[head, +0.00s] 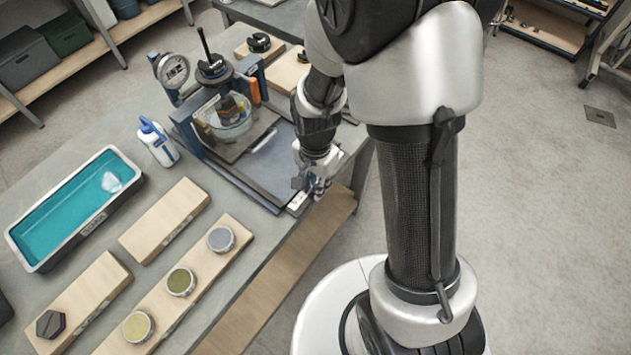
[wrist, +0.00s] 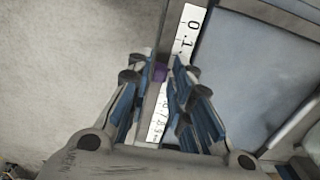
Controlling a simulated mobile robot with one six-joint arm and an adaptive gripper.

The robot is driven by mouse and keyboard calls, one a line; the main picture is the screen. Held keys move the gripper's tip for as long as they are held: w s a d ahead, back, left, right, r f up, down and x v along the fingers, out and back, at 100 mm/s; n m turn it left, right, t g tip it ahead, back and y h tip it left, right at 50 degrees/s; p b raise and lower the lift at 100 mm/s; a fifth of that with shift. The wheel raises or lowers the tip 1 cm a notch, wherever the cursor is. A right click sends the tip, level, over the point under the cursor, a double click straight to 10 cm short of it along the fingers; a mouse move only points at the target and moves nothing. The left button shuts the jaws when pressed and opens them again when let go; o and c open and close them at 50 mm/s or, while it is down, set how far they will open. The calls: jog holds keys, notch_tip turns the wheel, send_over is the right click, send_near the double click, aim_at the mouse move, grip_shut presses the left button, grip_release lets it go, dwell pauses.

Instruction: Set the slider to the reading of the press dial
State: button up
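The press (head: 225,115) stands on the grey bench, with its round white dial (head: 173,70) at its upper left. The dial's needle is too small to read. A white scale strip (head: 298,201) runs along the press base's front edge; in the wrist view the strip (wrist: 190,28) shows printed numbers, partly covered by my fingers. The small purple slider (wrist: 160,73) sits on the rail beside it. My gripper (head: 312,192) is low over this edge. In the wrist view my gripper (wrist: 161,70) has its fingertips drawn close on both sides of the slider; any contact is partly hidden.
A teal-lined tray (head: 75,205), a white-blue bottle (head: 158,143) and wooden boards (head: 165,220) with round samples (head: 221,239) lie left of the press. The press's blue frame and plate (wrist: 245,70) are right beside my fingers. Open floor lies on the other side.

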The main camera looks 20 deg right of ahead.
notch_tip(320, 180, up, 12)
dwell(0.7)
dwell(0.4)
jog(key=s+d+r+n+t, duration=0.1)
jog(key=s+r+n+t, duration=0.3)
jog(key=s+r+n, duration=0.6)
jog(key=s+r, duration=0.3)
jog(key=s, duration=0.1)
jog(key=shift+s+d+r+n+t, duration=0.2)
jog(key=shift+d+n+t, duration=0.1)
jog(key=shift+n, duration=0.1)
dwell(1.8)
